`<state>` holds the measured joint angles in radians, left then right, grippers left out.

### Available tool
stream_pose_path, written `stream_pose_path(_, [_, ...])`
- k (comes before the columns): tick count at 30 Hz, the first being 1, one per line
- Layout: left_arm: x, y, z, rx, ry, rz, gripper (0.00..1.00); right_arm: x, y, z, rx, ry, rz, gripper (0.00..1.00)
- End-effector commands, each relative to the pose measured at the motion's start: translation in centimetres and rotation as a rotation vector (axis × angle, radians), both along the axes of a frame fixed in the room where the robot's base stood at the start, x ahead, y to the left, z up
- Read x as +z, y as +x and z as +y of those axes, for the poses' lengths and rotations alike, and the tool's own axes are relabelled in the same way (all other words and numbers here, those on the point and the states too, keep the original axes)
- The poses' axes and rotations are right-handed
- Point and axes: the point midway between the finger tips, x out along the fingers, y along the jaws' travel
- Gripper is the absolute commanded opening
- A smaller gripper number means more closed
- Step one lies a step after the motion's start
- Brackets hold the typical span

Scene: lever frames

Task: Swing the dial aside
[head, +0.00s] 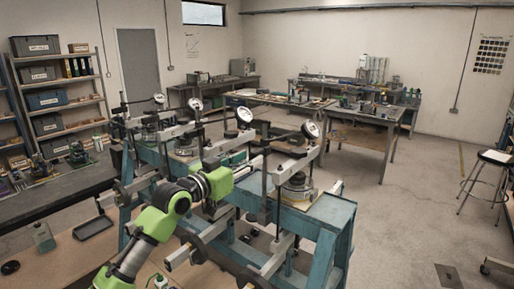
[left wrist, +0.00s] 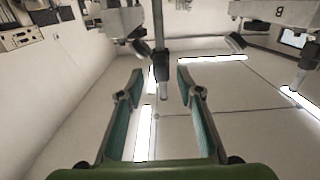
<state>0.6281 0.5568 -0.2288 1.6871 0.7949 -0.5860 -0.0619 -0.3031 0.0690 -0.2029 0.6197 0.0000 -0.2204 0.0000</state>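Several round white-faced dials stand on lever frames along a blue bench (head: 335,212). The nearest dial (head: 311,130) is at the right end, tilted on its arm. Another dial (head: 244,115) stands behind and left of it, with a third dial (head: 196,104) further back. I cannot tell which one the task means. My left gripper (head: 248,166) is among the nearer frames, left of and lower than the nearest dial. In the left wrist view my left gripper (left wrist: 159,73) is open, with a dark upright rod (left wrist: 162,70) showing between its fingertips; contact is unclear. My right gripper is out of view.
Grey beams, posts and hanging weights crowd the space around my left gripper. A dark workbench (head: 60,190) is at the left, with shelves (head: 60,95) behind it. Open floor (head: 410,200) lies to the right, with a stool (head: 492,160) at its edge.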

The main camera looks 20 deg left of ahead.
Motion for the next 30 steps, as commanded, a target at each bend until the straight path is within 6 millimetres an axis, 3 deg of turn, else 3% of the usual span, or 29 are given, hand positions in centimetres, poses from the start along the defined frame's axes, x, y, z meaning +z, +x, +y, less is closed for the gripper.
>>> stream_pose_path(9, [0.2,3.7,-1.3,0.001,-0.001,-0.001,0.33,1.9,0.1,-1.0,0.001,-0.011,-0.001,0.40])
stream_pose_path(22, [-0.1,4.4,-1.6,0.001,0.001,0.000,0.33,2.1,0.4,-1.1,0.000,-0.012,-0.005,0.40])
stream_pose_path(26, [-0.1,4.4,-1.6,0.001,0.001,0.000,0.02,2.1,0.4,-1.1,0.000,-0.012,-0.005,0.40])
stream_pose_path(30, [-0.1,4.4,-1.5,0.001,0.001,0.000,0.00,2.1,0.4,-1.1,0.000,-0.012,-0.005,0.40])
